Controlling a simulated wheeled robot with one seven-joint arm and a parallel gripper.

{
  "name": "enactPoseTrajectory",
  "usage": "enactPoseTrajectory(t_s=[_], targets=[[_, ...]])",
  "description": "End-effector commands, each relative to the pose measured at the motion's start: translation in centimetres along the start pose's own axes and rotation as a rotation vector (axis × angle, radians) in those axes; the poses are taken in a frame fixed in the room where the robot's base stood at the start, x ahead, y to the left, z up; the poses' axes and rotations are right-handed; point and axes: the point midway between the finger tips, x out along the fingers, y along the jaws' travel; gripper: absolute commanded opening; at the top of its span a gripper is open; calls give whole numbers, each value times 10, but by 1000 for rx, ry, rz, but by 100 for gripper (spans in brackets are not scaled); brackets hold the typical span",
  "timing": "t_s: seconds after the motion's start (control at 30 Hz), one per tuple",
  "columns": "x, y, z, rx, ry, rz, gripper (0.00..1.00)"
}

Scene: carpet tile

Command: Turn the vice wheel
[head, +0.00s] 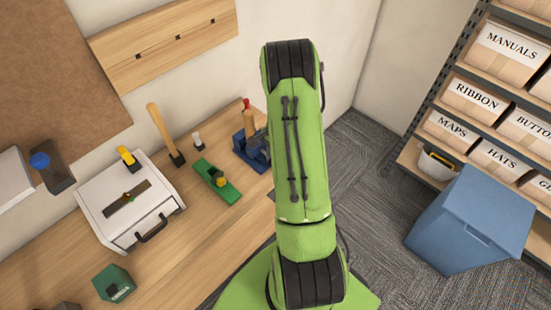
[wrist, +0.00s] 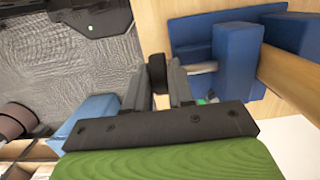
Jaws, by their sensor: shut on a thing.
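The blue vice (head: 249,150) stands at the right end of the wooden workbench, partly hidden behind my green arm. It also shows at the upper right of the wrist view (wrist: 236,55), with a wooden piece (wrist: 289,76) beside its jaw. The small dark vice wheel (wrist: 157,72) sits at the end of a light metal screw. My gripper (wrist: 158,80) has one finger on each side of the wheel and is shut on it. In the head view my gripper is mostly hidden by the arm.
On the bench (head: 190,235) are a white drawer box (head: 150,225), a green plane-like tool (head: 217,181), a wooden-handled hammer (head: 163,132) and a dark green box (head: 114,285). A blue bin (head: 470,220) and a shelf of labelled boxes (head: 480,97) stand at right.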

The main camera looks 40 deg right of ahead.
Motion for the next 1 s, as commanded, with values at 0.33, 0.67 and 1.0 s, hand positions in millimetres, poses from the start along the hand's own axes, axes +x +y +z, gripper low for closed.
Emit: enactPoseTrajectory(t_s=[0.33,0.67,1.0], targets=[[8,-2,7,-6,329,-6,0],[9,-2,10,-3,573,-7,0],[8,-1,12,1,695,-3,0]])
